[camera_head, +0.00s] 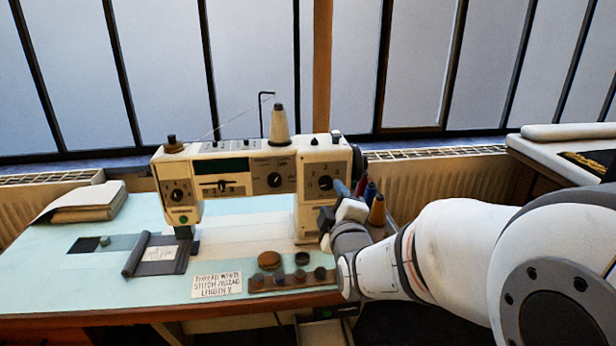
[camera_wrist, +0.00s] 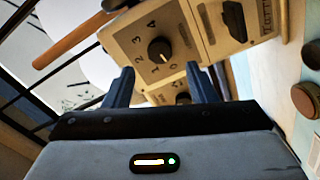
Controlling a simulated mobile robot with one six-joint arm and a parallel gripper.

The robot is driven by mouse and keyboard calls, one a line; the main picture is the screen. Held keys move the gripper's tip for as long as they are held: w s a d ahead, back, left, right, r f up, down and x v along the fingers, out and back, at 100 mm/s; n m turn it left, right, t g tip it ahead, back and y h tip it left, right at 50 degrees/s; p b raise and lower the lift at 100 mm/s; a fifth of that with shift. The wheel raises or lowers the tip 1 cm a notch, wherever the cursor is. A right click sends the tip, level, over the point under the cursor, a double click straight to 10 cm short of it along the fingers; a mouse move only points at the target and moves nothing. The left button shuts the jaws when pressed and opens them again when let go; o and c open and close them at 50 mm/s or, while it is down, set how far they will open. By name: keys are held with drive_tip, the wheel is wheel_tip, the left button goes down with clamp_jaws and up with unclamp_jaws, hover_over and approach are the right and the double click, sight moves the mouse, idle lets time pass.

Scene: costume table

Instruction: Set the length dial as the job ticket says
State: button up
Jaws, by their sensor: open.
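The sewing machine (camera_head: 240,165) stands on the table. A black dial (camera_head: 325,183) with numerals around it sits on its right-hand front panel. In the wrist view this dial (camera_wrist: 161,50) shows ahead, between and beyond my fingertips, apart from them. Numerals 1 to 4 are readable; a pale mark shows on its knob, but its exact setting is unclear. My gripper (camera_wrist: 160,80) is open and empty. In the head view it (camera_head: 328,217) is just below and right of the dial. The job ticket (camera_head: 217,285) lies at the table's front; its lines mention white thread, zigzag stitch and length, the length value being illegible.
Other dials (camera_head: 274,180) and (camera_head: 177,195) sit further left on the machine. Thread cones (camera_head: 377,210) stand close to my gripper on the right. A bobbin rack (camera_head: 290,280) lies in front of the machine. Folded cloth (camera_head: 88,202) is at the left.

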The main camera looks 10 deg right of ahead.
sight(327, 186)
drive_tip(key=shift+w+b, duration=0.4)
drive_tip(key=shift+w, duration=2.3)
drive_tip(key=shift+c, duration=0.4)
drive_tip(key=c, duration=0.9)
drive_tip(key=shift+d, duration=0.15)
